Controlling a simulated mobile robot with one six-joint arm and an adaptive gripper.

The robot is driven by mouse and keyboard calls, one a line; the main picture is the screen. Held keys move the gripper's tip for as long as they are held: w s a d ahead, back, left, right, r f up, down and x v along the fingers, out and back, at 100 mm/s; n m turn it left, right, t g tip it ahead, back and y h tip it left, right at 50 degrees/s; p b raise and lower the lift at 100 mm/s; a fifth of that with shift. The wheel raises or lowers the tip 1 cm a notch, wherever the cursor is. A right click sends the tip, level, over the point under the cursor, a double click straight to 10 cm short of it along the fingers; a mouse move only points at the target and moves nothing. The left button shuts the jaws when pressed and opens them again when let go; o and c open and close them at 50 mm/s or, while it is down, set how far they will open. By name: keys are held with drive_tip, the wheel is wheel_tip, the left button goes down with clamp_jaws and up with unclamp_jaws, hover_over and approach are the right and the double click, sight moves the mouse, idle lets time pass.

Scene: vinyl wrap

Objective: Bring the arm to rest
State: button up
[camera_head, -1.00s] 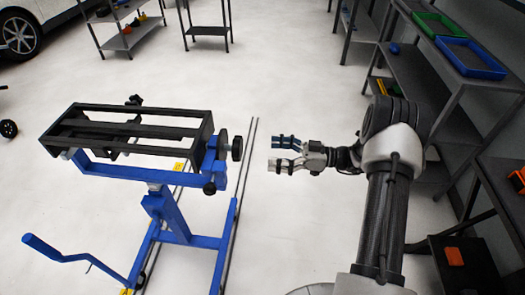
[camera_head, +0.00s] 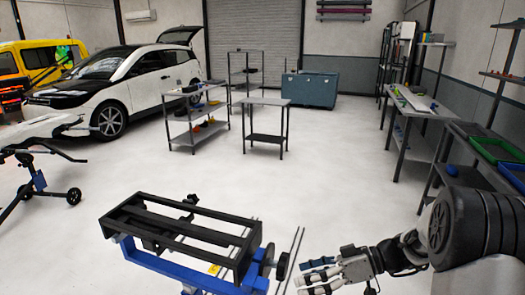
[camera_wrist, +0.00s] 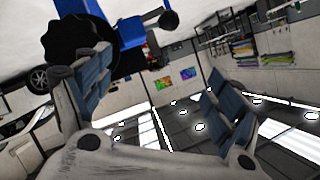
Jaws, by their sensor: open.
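My gripper (camera_head: 318,276) is at the lower right of the head view, with its fingers pointing left. Its two blue-padded fingers are apart, with nothing between them. In the wrist view the gripper (camera_wrist: 165,95) also shows open and empty. Its left finger overlaps a dark round knob (camera_wrist: 80,48) in the picture; I cannot tell whether they touch. In the head view the black-framed blue stand (camera_head: 180,235) is to the left of the gripper, with a small gap between its knob and the fingertips.
Shelves with green and blue trays (camera_head: 495,150) stand close at the right, beside my arm. A small table (camera_head: 265,101) and a shelf cart (camera_head: 196,115) stand farther back, near a white car (camera_head: 120,85). The floor between is clear.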

drive_tip(key=s+a+r+m+g+h, duration=0.1)
drive_tip(key=s+r+m+h, duration=0.2)
drive_tip(key=s, duration=0.4)
drive_tip(key=s+a+r+m+h, duration=0.1)
drive_tip(key=s+a+r+h, duration=0.1)
drive_tip(key=s+r+h, duration=0.35)
drive_tip(key=s+d+m+t+h, duration=0.5)
drive_tip(key=s+d+m, duration=0.1)
drive_tip(key=s, duration=0.5)
drive_tip(key=shift+s+d+r+m, duration=0.15)
drive_tip(key=shift+r+m, duration=0.15)
drive_tip(key=shift+r, duration=0.15)
